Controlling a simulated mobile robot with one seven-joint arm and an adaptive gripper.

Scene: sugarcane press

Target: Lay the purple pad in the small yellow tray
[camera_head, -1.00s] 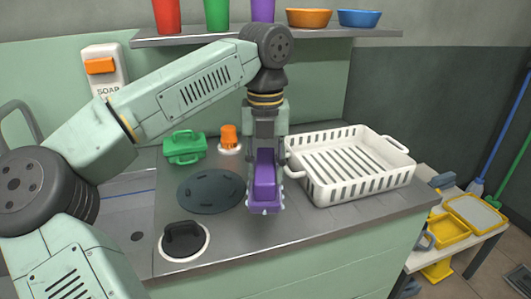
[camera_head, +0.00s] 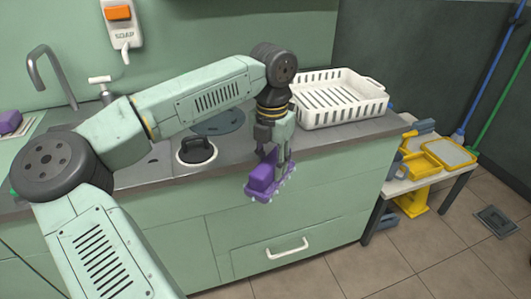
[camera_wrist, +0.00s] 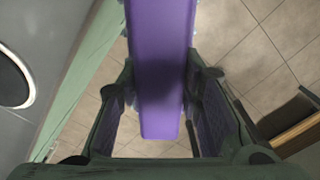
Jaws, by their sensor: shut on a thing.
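My gripper (camera_head: 277,164) is shut on the purple pad (camera_head: 262,179), a block with pale bits along its lower edge. The pad hangs in the air in front of the counter's front edge. In the wrist view, the pad (camera_wrist: 162,50) lies between the two fingers (camera_wrist: 160,88), with tiled floor below. On the low side table at the right are two yellow trays: an empty-looking one (camera_head: 418,174) and one with a grey inside (camera_head: 447,153). Both are well to the right of my gripper, and I cannot tell which is meant.
A white slotted basket (camera_head: 345,115) stands on the counter's right end, between my arm and the side table (camera_head: 398,187). Blue and grey items lie around the trays. Another purple block (camera_head: 10,121) is at far left. The floor before the cabinets is free.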

